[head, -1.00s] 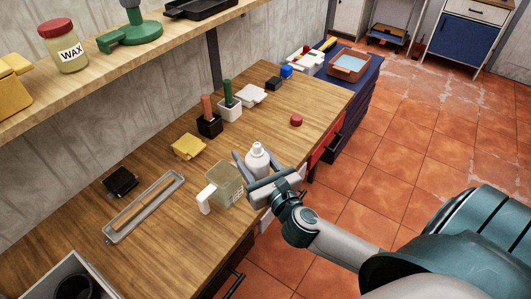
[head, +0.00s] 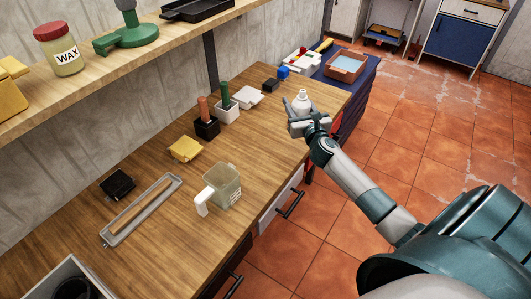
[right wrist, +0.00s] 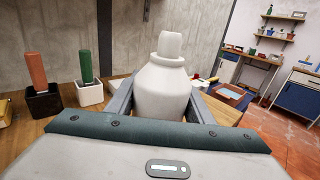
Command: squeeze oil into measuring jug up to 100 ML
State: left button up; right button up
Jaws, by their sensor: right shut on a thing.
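A white squeeze bottle (head: 303,103) stands upright between the fingers of my right gripper (head: 303,117), near the right end of the workbench. In the right wrist view the bottle (right wrist: 162,92) fills the middle, with a finger of the gripper (right wrist: 160,108) on each side, shut on it. The measuring jug (head: 223,187), clear with a white handle, stands on the bench to the left and nearer, apart from the bottle. The bottle's base is hidden, so I cannot tell whether it touches the bench. My left gripper is not in view.
Brush-like tools in a black block (head: 207,128) and a white block (head: 227,110) stand at the back of the bench. A yellow item (head: 185,149), a black item (head: 118,184) and a long grey tray (head: 143,209) lie left. Bare wood surrounds the jug.

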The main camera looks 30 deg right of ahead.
jog(key=w+a+f, duration=0.1)
jog(key=a+f, duration=0.2)
jog(key=w+a+f+b, duration=0.1)
jog(key=w+a+f, duration=0.1)
jog(key=a+f, duration=0.2)
jog(key=w+a+f+b, duration=0.1)
jog(key=a+f, duration=0.2)
jog(key=shift+w+a+f, duration=0.3)
jog(key=shift+w+a, duration=0.05)
jog(key=shift+a, duration=0.05)
jog(key=shift+b, duration=0.3)
jog(key=shift+f, duration=0.15)
jog(key=o, duration=0.8)
jog(key=shift+c, duration=0.2)
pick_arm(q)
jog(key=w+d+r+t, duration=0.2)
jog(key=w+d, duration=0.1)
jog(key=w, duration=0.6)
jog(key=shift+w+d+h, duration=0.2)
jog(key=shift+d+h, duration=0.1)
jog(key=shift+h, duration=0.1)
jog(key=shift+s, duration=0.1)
